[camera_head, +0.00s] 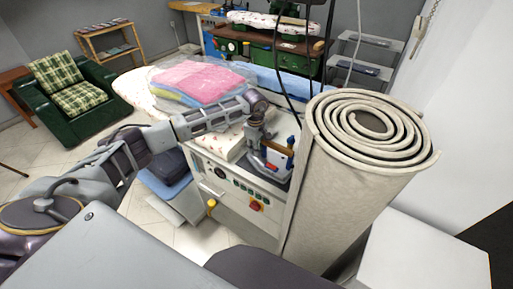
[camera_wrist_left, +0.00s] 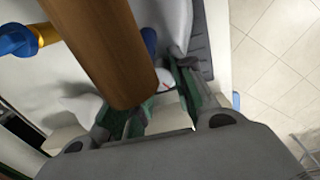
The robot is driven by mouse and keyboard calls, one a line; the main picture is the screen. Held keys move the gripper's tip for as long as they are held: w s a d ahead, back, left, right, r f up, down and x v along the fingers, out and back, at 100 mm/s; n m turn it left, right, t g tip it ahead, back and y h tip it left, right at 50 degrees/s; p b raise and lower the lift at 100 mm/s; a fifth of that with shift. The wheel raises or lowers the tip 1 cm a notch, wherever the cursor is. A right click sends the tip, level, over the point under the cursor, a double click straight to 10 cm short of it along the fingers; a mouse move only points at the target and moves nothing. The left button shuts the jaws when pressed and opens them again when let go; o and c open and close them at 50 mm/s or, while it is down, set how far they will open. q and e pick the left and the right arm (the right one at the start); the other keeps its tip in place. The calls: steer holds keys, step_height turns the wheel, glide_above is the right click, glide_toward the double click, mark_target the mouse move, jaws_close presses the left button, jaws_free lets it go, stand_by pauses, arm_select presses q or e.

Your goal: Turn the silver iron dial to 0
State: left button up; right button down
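The silver iron (camera_head: 277,160) stands on the ironing station, with a brown wooden handle (camera_head: 289,142) that also fills much of the left wrist view (camera_wrist_left: 103,50). A small pale dial with a red mark (camera_wrist_left: 166,79) shows beside the handle in the left wrist view; its numbers are not readable. My left gripper (camera_head: 256,140) is at the iron. In the left wrist view its green-padded fingers (camera_wrist_left: 160,92) stand apart, with the dial between or just beyond their tips. The handle hides part of one finger, and I cannot tell whether they touch the dial. My right gripper is out of view.
A large rolled carpet (camera_head: 335,185) stands right beside the iron. The station's front panel (camera_head: 225,190) has buttons and a red switch (camera_head: 256,205). Folded pink and blue cloths (camera_head: 200,80) lie behind my left arm. A dark hose or cable hangs above the iron.

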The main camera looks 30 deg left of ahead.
arm_select(q)
steer(key=shift+c, duration=1.4)
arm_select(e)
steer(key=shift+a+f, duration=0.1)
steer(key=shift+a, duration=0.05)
arm_select(q)
steer(key=shift+n+b, duration=0.35)
steer(key=shift+n, duration=1.15)
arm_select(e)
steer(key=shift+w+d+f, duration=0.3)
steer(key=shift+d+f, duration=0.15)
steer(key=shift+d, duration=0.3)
